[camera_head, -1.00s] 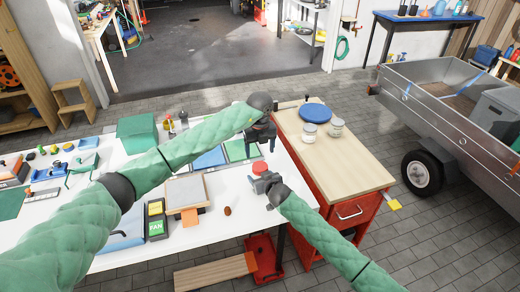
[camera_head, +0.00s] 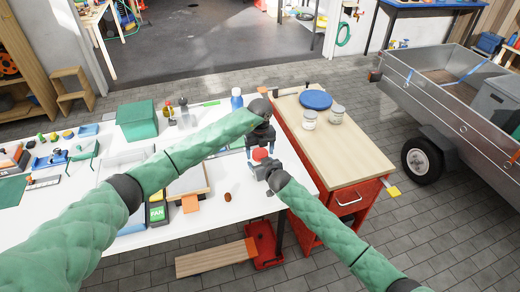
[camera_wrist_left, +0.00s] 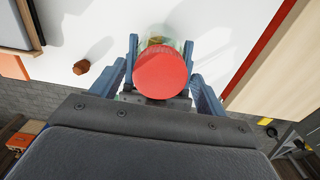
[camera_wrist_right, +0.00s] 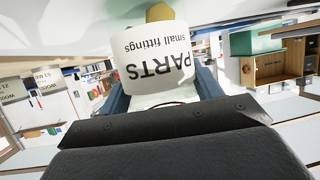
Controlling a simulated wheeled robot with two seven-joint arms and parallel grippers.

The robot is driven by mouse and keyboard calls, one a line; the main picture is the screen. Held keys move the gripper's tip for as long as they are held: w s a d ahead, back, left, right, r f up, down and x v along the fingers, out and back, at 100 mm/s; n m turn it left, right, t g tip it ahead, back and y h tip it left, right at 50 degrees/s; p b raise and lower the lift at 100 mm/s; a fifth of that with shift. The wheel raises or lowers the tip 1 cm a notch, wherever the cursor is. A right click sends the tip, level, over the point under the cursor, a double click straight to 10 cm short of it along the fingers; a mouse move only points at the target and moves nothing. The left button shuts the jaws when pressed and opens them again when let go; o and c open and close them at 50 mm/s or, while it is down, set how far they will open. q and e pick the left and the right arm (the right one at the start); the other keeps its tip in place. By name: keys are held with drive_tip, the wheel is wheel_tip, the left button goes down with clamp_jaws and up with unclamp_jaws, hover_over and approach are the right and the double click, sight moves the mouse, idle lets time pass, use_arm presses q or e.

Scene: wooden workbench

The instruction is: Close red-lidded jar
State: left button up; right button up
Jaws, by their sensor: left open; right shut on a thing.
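The red lid (camera_head: 259,154) shows just below my left gripper (camera_head: 259,149) in the head view. In the left wrist view the round red lid (camera_wrist_left: 160,75) lies between the two open blue fingers, with clear glass of the jar (camera_wrist_left: 158,42) just beyond it. I cannot tell whether the fingers touch the lid or how firmly it sits. My right gripper (camera_head: 263,168) is shut on the jar from the side. In the right wrist view the jar's white label (camera_wrist_right: 158,55), reading "PARTS small fittings", appears upside down between the fingers; the lid is out of sight there.
The white table (camera_head: 210,222) has a brown nut-like object (camera_head: 227,197) and a framed tray (camera_head: 190,183) left of the jar. A wooden-topped red cabinet (camera_head: 345,155) stands right, bearing two jars (camera_head: 309,119) and a blue disc (camera_head: 316,99). A blue-capped bottle (camera_head: 237,98) stands behind my left arm.

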use_arm(q)
drive_tip(key=c, duration=1)
drive_tip(key=m, duration=0.2)
drive_tip(key=shift+r+m, duration=0.1)
drive_tip(key=shift+m, duration=0.3)
drive_tip(key=m, duration=0.3)
drive_tip(key=shift+m, duration=0.4)
drive_tip(key=o, duration=1.1)
drive_tip(key=shift+r, duration=2.2)
